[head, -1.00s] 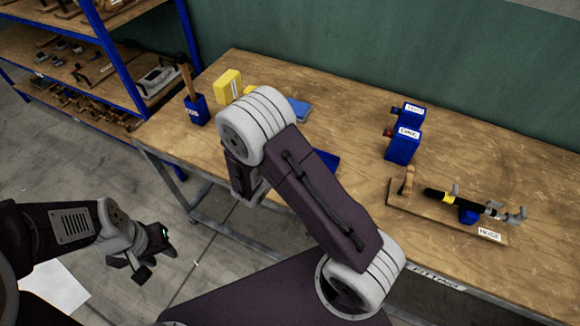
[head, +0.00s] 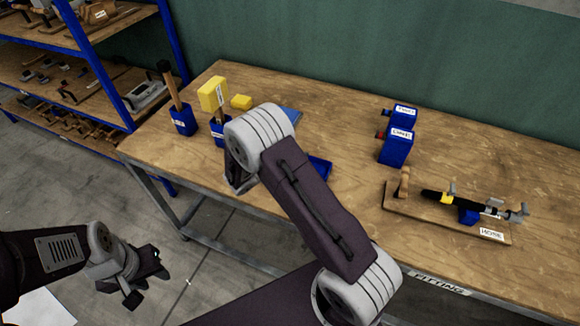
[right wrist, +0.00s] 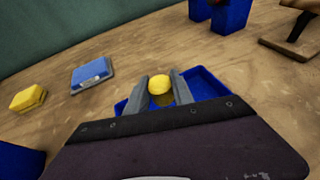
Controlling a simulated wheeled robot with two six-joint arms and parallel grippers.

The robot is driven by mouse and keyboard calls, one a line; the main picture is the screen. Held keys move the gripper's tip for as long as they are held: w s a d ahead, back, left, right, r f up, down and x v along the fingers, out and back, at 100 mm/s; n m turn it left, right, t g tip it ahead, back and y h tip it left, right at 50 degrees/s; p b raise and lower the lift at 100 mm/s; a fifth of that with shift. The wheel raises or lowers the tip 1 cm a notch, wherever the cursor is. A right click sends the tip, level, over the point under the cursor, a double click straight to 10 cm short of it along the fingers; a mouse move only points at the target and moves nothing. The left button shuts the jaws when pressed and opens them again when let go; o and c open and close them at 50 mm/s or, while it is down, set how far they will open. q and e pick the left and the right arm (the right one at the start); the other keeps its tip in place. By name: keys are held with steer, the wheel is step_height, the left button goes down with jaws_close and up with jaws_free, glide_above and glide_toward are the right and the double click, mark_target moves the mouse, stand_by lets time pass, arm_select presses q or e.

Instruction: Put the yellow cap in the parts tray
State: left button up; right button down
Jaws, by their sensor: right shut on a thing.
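The yellow cap (right wrist: 160,86) sits between the two grey fingers of my right gripper (right wrist: 160,92) in the right wrist view. The fingers are shut on it. The blue parts tray (right wrist: 209,82) shows behind and on both sides of the fingers; the cap is in front of its middle, and I cannot tell how high above it. In the head view, part of the tray (head: 321,168) shows beside my right arm, which hides the right gripper and cap. My left gripper (head: 148,278) is off the bench at lower left, apart from the cap; its finger opening is unclear.
Blue holders (head: 183,121) with wooden handles, a yellow block (head: 241,102) and a blue flat item (head: 291,113) are near the tray. Blue labelled blocks (head: 396,148) and a hose fixture (head: 448,210) stand to the right. The bench between is clear.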

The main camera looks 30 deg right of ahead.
steer(key=a, duration=0.1)
steer(key=f, duration=0.1)
steer(key=a, duration=0.1)
steer(key=shift+w+a+f, duration=0.25)
steer(key=shift+a+f, duration=0.05)
steer(key=shift+f, duration=0.05)
steer(key=shift+w+f, duration=0.1)
steer(key=shift+f, duration=1.9)
steer(key=shift+f, duration=0.2)
steer(key=c, duration=1.1)
jaws_free()
steer(key=shift+r, duration=0.15)
